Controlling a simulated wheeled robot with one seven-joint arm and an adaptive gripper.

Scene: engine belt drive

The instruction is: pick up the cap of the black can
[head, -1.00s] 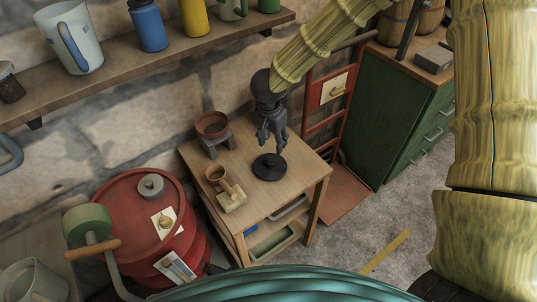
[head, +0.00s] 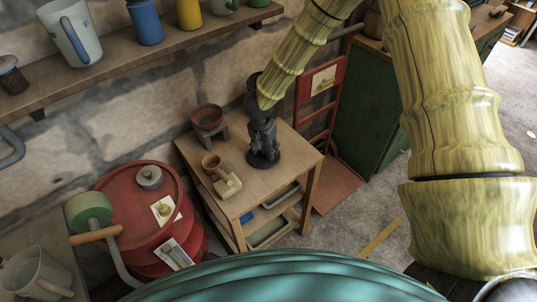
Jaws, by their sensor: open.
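The black can (head: 264,164) stands on the small wooden table, near its right back part. From above only its round dark edge shows. Its cap is hidden behind my gripper and I cannot make it out. My gripper (head: 262,148) is dark grey, points down, and is right over the middle of the can. Its fingers are open, with the tips at or just above the can's top. Dark on dark, I cannot tell whether they touch the cap.
On the table (head: 287,170) are a red-brown bowl on a grey stand (head: 208,120), a small brown cup (head: 211,163) and a pale block (head: 227,186). A red drum (head: 125,189) stands left, a red hand truck (head: 322,95) right. A shelf (head: 100,55) runs along the wall above.

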